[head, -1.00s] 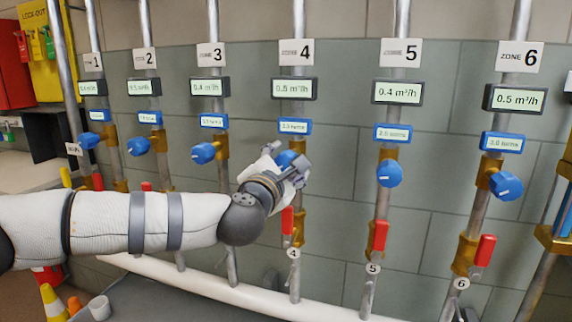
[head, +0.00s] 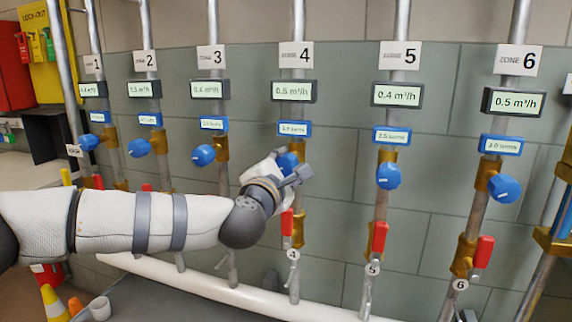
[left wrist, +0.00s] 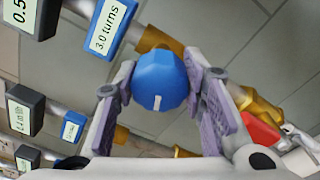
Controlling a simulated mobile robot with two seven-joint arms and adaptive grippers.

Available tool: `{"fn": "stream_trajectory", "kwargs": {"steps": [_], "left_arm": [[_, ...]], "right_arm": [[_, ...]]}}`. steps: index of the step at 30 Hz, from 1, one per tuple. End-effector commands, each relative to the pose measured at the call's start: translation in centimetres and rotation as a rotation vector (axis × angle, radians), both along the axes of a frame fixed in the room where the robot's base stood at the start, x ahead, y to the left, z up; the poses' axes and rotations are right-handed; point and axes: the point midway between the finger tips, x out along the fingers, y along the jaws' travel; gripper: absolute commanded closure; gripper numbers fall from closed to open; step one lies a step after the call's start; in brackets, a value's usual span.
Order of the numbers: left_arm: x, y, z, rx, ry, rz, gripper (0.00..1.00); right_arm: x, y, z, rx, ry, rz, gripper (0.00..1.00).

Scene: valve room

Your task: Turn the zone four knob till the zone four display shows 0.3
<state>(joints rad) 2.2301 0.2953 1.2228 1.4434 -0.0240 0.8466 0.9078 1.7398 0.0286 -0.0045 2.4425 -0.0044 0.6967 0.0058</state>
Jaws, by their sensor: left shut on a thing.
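The zone four knob (head: 287,160) is blue and round, on the pipe under the "4" sign (head: 296,55). My left gripper (head: 284,167) is at it, with fingers on both sides, shut on it. My right gripper is out of view.
The zone five knob (head: 389,176) and zone three knob (head: 203,155) stand on the neighbouring pipes. A red lever (head: 287,222) is just below my gripper. A white pipe (head: 230,293) runs low along the wall. Grey tiled wall lies behind.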

Motion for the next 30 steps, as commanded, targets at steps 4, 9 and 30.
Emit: {"fn": "stream_trajectory", "kwargs": {"steps": [4, 9, 30], "left_arm": [[0.0, 0.0, 0.3, 0.111, -0.038, 0.001, 0.91], [0.0, 0.0, 0.3, 0.249, -0.083, 0.001, 0.91], [0.1, 0.1, 0.1, 0.593, -0.195, 0.004, 0.91]], "right_arm": [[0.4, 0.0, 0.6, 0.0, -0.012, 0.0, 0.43], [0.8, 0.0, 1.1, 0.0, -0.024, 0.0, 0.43], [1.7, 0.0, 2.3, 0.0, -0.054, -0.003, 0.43]]}}
